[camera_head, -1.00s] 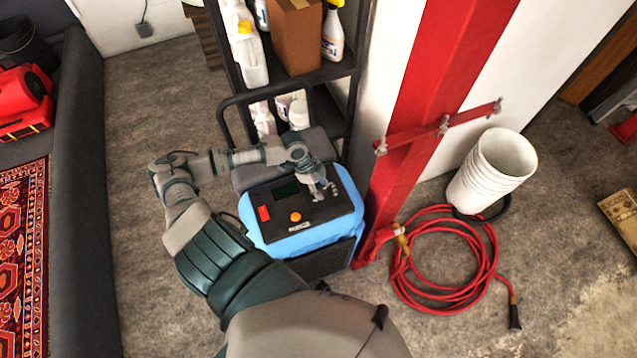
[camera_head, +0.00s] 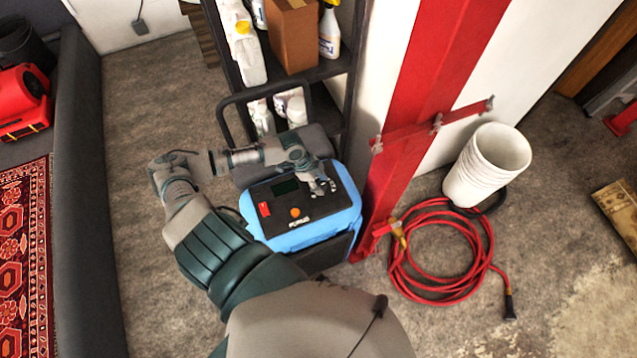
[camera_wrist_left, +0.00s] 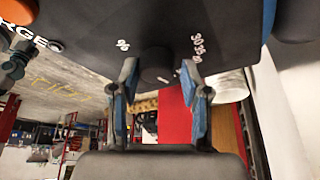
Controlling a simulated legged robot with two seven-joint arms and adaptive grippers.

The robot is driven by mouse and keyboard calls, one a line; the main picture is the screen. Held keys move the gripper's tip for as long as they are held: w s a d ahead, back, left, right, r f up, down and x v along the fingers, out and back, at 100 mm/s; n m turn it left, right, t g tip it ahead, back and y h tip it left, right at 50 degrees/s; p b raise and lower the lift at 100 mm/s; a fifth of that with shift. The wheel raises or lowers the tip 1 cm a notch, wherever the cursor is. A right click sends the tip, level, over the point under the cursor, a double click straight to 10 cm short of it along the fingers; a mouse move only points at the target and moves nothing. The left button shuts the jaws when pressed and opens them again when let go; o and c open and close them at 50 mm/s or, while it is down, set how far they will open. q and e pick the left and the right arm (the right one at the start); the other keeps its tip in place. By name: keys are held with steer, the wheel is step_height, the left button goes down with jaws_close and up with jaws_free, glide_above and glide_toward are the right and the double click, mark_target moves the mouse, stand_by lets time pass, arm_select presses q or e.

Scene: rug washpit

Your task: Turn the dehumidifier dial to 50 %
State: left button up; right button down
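The blue dehumidifier (camera_head: 318,232) stands on the floor with a dark control panel (camera_head: 268,190) on top. My left gripper (camera_head: 321,188) reaches down over the right part of this panel. In the left wrist view a dark round dial (camera_wrist_left: 156,66) with a short pale mark lies between the two fingertips of my left gripper (camera_wrist_left: 160,78). The fingers stand apart, one on each side of the dial. I cannot tell whether they touch it. White markings, including a % sign, are printed around it, but I cannot read the setting. My right gripper is not in view.
A red switch (camera_head: 264,209) and an orange button (camera_head: 295,212) are on the panel. A black handle (camera_head: 262,92) rises behind it, before a shelf with bottles. A red post (camera_head: 408,120) stands close on the right. A coiled red hose (camera_head: 398,280) and white buckets (camera_head: 487,165) lie beyond.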

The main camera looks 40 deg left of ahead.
arm_select(q)
steer(key=shift+o, duration=0.6)
steer(key=v, duration=1.1)
steer(key=shift+a+r, duration=0.2)
steer(key=shift+r, duration=0.2)
steer(key=shift+s, duration=0.1)
